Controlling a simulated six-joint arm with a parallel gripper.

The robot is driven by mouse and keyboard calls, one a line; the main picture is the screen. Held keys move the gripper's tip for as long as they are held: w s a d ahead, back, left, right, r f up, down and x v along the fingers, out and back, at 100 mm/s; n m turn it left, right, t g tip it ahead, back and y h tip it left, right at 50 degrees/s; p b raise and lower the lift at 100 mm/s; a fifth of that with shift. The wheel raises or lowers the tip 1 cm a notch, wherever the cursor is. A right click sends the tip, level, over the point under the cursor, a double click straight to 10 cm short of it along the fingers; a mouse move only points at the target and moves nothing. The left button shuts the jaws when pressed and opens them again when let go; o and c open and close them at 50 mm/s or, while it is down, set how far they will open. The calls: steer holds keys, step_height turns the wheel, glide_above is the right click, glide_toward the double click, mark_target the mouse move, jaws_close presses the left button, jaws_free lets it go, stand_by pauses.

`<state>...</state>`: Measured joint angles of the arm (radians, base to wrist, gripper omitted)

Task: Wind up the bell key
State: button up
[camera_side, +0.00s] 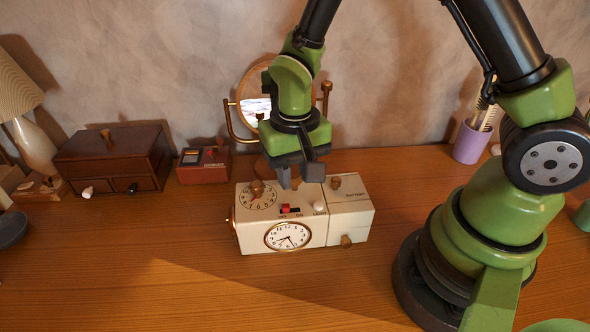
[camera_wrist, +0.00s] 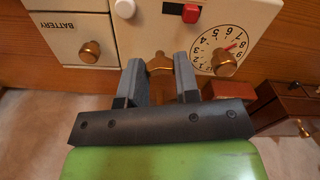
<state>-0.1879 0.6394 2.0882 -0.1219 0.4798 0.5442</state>
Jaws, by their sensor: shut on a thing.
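The cream clock box (camera_side: 282,234) stands on the wooden desk, with a round clock face (camera_side: 288,237) on its front. My gripper (camera_side: 298,175) reaches down behind the box's back edge. In the wrist view, my gripper (camera_wrist: 158,66) has its two grey fingers on either side of a brass key (camera_wrist: 160,63) at that back edge, shut on it. The key's lower part is partly hidden between the fingers. In the side view the box and fingers hide the key. A numbered dial (camera_wrist: 222,45) with a brass knob (camera_wrist: 223,63) lies beside the right finger.
The box top has a red switch (camera_side: 290,210) and white button (camera_side: 319,207). A battery section (camera_side: 349,195) with brass knobs adjoins its right side. A red box (camera_side: 203,166), dark wooden chest (camera_side: 112,158) and round mirror (camera_side: 256,104) stand behind. The front desk area is clear.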

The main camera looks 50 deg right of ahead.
mark_target(295, 176)
stand_by(0.3)
steer(key=o, duration=0.9)
steer(key=shift+r, duration=0.1)
step_height(295, 176, up, 10)
steer(key=shift+f, duration=0.1)
